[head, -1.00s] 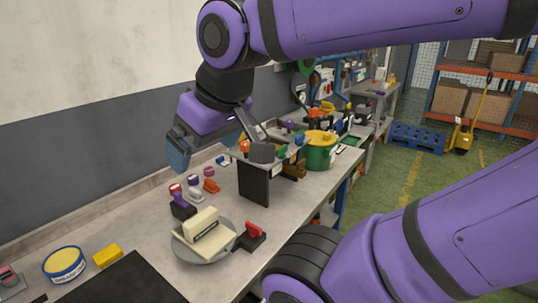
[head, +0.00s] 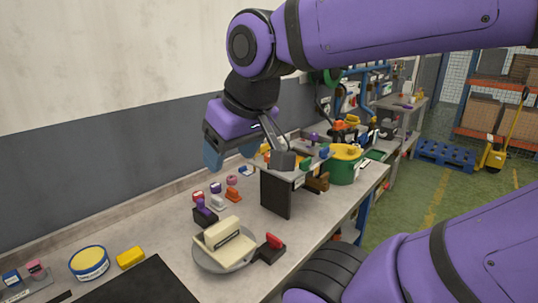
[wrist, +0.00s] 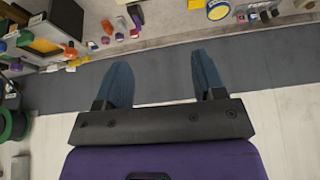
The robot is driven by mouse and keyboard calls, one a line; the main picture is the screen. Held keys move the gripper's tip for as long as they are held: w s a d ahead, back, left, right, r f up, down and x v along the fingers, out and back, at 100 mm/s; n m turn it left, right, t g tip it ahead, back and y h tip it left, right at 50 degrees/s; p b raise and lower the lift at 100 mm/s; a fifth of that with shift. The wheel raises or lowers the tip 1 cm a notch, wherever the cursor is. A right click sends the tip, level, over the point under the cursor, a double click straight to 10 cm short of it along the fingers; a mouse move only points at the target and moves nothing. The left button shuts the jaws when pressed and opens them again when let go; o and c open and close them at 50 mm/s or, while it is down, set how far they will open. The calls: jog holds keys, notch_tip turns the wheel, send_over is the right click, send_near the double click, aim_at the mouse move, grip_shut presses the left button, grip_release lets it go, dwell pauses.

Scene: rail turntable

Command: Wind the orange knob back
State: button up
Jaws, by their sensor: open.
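An orange knob-like piece (head: 264,149) shows on top of the small rack, partly behind my arm. A small orange-handled stamp (head: 233,195) stands on the bench in front of the rack. I cannot tell which is the knob to wind. A round grey turntable (head: 207,263) carries a cream block (head: 222,233), with a red-handled dark piece (head: 274,241) at its right. My gripper (head: 230,161) hangs above the back of the bench near the wall, beyond the stamps. In the wrist view my gripper (wrist: 160,60) has its two blue fingers wide apart with nothing between them.
The dark-sided rack (head: 276,194) and a green pot (head: 343,166) stand to the right. Several stamps, a yellow tin (head: 89,262), a yellow block (head: 130,257) and a black mat (head: 150,283) lie on the bench. The grey wall is close behind my gripper.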

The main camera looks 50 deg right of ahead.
jog(key=w+d+r+m+g+h, duration=0.1)
jog(key=w+d+r+m+g, duration=0.1)
jog(key=w+d+m, duration=0.5)
jog(key=m+g+y, duration=0.1)
jog(key=m+g, duration=0.2)
jog(key=m, duration=1.4)
send_over(267, 155)
notch_tip(267, 155, down, 10)
jog(key=r, duration=0.1)
notch_tip(267, 155, down, 11)
jog(key=shift+w+d, duration=0.1)
jog(key=c, duration=0.9)
